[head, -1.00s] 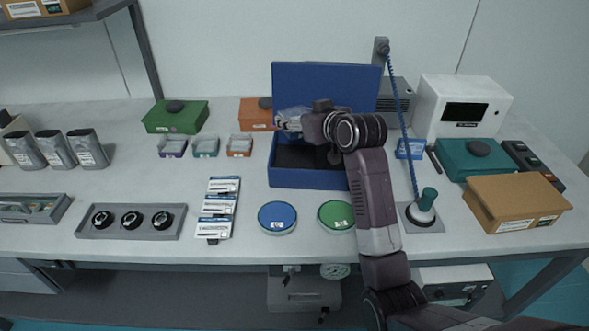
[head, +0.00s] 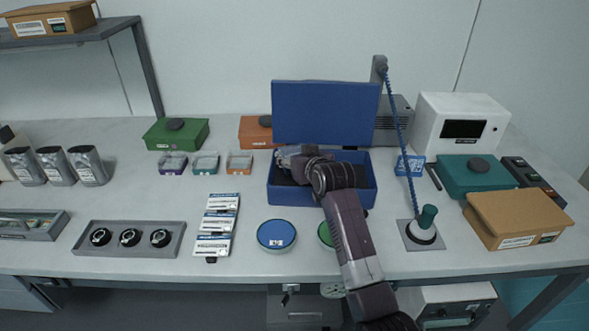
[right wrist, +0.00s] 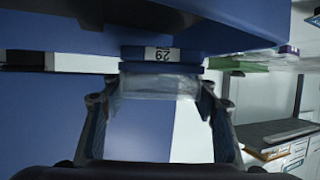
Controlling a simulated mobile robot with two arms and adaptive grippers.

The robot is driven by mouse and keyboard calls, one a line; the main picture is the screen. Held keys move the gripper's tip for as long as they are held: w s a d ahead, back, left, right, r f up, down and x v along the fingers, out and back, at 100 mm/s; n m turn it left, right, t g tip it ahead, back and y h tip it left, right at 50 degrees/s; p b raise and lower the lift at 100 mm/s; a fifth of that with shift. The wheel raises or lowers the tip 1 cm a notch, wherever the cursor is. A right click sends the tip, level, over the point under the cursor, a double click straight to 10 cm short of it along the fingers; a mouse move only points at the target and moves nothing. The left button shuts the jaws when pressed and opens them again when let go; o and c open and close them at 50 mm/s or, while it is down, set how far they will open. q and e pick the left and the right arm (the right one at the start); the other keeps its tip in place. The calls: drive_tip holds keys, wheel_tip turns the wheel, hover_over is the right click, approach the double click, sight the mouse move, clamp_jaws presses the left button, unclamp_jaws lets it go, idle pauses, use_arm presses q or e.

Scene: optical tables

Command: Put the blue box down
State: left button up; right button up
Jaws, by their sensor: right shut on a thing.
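My right gripper (head: 289,158) reaches in from the right and points left, over the open large blue case (head: 320,197). It is shut on the blue box, a small clear bin with a blue front. In the right wrist view its blue part with a numbered label (right wrist: 162,55) and its clear wall (right wrist: 160,84) show between the fingertips (right wrist: 157,92). In the head view the gripper and arm mostly hide the small box. I cannot tell whether it touches the case. The case's lid (head: 325,112) stands upright at the back. My left gripper is not in view.
Similar purple (head: 172,164), teal (head: 205,163) and orange (head: 239,163) bins stand in a row to the left, with bare table between the orange one and the case. A blue tin (head: 277,235) stands in front. A coiled-cord tool (head: 425,230) stands right.

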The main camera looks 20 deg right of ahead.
wheel_tip(320, 180, down, 5)
drive_tip(key=shift+f, duration=0.15)
drive_tip(key=o, duration=0.9)
drive_tip(key=v, duration=1.2)
